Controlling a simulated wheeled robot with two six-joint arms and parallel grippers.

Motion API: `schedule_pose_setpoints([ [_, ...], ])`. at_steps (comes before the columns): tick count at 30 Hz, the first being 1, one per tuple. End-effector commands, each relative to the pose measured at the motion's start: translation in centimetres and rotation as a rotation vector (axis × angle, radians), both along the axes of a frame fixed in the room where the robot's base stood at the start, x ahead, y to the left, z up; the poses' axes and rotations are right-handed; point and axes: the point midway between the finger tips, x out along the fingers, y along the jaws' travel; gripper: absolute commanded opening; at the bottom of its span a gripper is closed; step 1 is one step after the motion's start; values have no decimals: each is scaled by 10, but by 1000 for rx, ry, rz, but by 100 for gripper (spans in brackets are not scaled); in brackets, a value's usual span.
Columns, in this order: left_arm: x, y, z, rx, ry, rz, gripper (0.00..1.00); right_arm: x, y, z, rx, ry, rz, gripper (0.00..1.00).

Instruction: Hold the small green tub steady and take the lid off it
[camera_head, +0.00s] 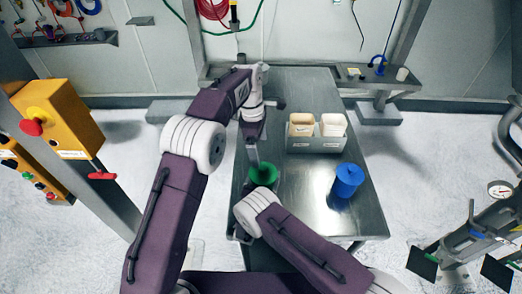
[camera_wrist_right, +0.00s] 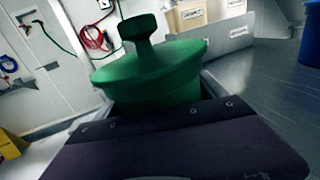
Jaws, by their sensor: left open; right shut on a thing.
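The small green tub (camera_head: 263,174) is at the left edge of the steel table. In the right wrist view the green lid (camera_wrist_right: 150,68), with a knob on top, sits on the green tub (camera_wrist_right: 155,95) and looks slightly tilted in the picture. My right gripper (camera_wrist_right: 155,108) is shut on the tub, with a finger on each side below the lid. In the head view its fingers are mostly hidden by my right arm. My left gripper (camera_head: 254,158) is open, pointing down just above and behind the lid; whether it touches the knob cannot be told.
The steel table (camera_head: 305,210) also holds a blue tub (camera_head: 347,180) at the right. A grey tray (camera_head: 316,145) with two pale bins stands behind. The table between the green and blue tubs is clear. A yellow control box (camera_head: 65,120) stands at the left.

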Motion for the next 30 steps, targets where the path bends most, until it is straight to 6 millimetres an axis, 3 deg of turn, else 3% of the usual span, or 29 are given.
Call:
schedule_pose_setpoints([
  [13,-3,-11,-93,3,2,-1,100,0,0,0,0,0,-1,9],
  [18,-4,-13,-109,2,2,0,100,0,0,0,0,1,0,9],
  [26,-3,-14,-112,2,0,0,100,0,0,0,0,1,0,9],
  [27,-3,-14,-111,2,0,0,97,0,0,0,0,1,0,9],
  [30,-3,-13,-111,2,0,0,69,0,0,0,0,1,0,9],
])
